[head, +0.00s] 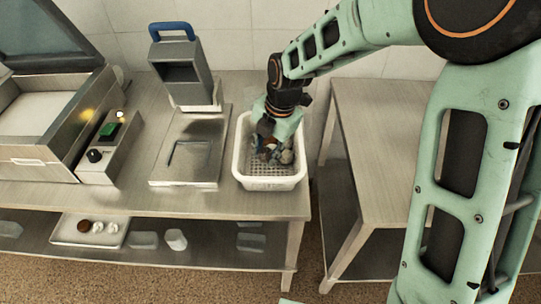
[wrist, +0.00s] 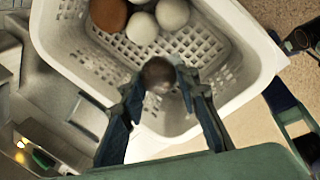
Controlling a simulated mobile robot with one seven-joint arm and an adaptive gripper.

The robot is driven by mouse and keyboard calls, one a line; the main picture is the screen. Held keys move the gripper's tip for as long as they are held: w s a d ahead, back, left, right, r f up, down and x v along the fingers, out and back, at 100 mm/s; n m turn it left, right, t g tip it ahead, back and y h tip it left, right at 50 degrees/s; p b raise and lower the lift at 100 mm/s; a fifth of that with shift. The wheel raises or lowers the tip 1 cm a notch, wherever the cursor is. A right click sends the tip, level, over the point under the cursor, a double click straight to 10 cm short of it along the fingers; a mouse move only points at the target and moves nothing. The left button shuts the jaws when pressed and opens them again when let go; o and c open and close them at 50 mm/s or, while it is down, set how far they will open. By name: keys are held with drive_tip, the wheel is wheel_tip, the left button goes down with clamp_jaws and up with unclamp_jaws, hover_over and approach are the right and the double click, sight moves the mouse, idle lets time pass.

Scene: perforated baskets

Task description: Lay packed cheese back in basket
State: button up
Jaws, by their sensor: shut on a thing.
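The white perforated basket (head: 271,183) stands on the table near its right end, and its walls and slotted floor fill much of the wrist view (wrist: 245,25). My gripper (wrist: 161,80) points down into the basket and is shut on a small dark brown, rounded piece, taken as the packed cheese (wrist: 158,72). The piece is between the fingertips, near one basket wall; I cannot tell whether it touches the floor. A brown ball (wrist: 108,13) and pale balls (wrist: 172,13) lie at the basket's other end. In the head view my gripper (head: 270,138) partly hides the contents.
A metal device with a blue handle (head: 172,65) stands left of the basket on a plate. A steel machine (head: 45,115) and a control box (head: 108,145) are further left. A second table (head: 385,130) is to the right, past a gap. A tray (head: 90,230) is on the lower shelf.

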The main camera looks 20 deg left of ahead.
drive_tip(key=shift+w+d+f, duration=0.2)
drive_tip(key=shift+w+f, duration=0.05)
drive_tip(key=shift+f, duration=0.15)
drive_tip(key=shift+w+d+f, duration=0.1)
drive_tip(key=shift+w+f, duration=0.05)
drive_tip(key=shift+f, duration=0.75)
drive_tip(key=shift+w+d+f, duration=0.1)
drive_tip(key=shift+f, duration=0.8)
drive_tip(key=shift+f, duration=0.15)
drive_tip(key=o, duration=1.1)
drive_tip(key=shift+o, duration=0.2)
drive_tip(key=v, duration=1.2)
